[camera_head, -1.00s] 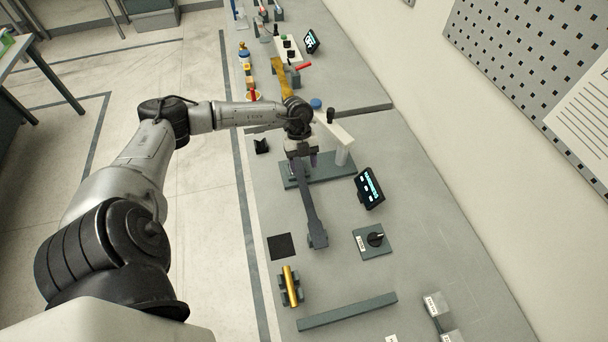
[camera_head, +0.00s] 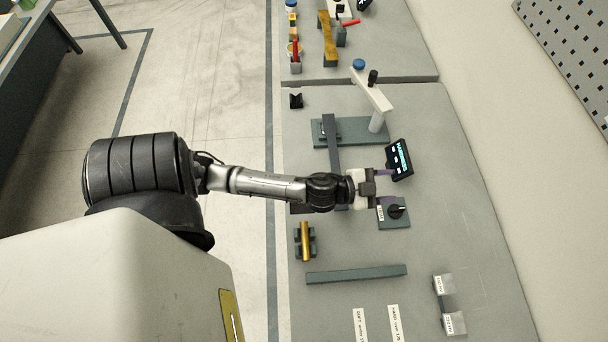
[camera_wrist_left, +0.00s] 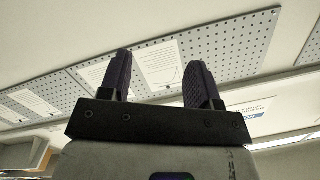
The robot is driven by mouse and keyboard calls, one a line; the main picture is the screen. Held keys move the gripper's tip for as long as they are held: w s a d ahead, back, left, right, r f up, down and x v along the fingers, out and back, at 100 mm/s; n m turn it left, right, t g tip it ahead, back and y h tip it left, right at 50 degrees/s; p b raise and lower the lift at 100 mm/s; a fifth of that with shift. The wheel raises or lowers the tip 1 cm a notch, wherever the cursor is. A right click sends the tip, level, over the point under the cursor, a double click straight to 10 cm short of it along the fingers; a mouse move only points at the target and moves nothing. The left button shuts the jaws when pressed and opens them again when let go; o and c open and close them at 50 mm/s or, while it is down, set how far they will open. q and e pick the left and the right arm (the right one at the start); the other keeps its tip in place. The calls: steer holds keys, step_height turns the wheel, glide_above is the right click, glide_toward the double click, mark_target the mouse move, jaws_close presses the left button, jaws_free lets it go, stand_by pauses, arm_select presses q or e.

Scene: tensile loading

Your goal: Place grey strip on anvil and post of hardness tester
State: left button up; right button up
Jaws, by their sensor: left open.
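The grey strip (camera_head: 331,142) lies lengthwise from the hardness tester towards the near side of the bench. Its far end rests over the tester's green-grey base (camera_head: 360,127), in the anvil area; its near end is partly hidden by my left wrist, so the post under it cannot be made out. The tester has a pale arm (camera_head: 371,92) and a round column. My left gripper (camera_head: 390,186) points right, beside the strip's near part and apart from it. In the left wrist view its two fingers (camera_wrist_left: 158,80) are apart with nothing between them. My right gripper is out of view.
A lit display (camera_head: 400,158) and a knob box (camera_head: 394,212) stand close to my left gripper. A brass cylinder (camera_head: 305,240) sits in a cradle. A long grey-green bar (camera_head: 357,274) lies nearer, with labels below it.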

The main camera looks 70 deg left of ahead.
arm_select(q)
steer(key=s+d+f+n+g+y, duration=0.1)
steer(key=s+f+g, duration=0.1)
steer(key=s+g, duration=0.2)
steer(key=s+d+f+n+g, duration=0.1)
steer(key=s+f+n+g, duration=0.1)
steer(key=s, duration=0.8)
steer(key=s+d+f+n+g+y, duration=0.1)
steer(key=s+f+n+g, duration=0.1)
steer(key=s+f+g, duration=0.2)
steer(key=shift+s+d+f+g+y, duration=0.1)
steer(key=shift+s+d+g+y, duration=0.05)
steer(key=shift+s+g, duration=0.65)
steer(key=shift+s+d+f+g+y, duration=0.15)
steer(key=shift+s+g, duration=0.45)
steer(key=shift+s, duration=0.35)
steer(key=shift+s+d, duration=0.1)
steer(key=shift+s, duration=0.25)
steer(key=shift+r, duration=0.1)
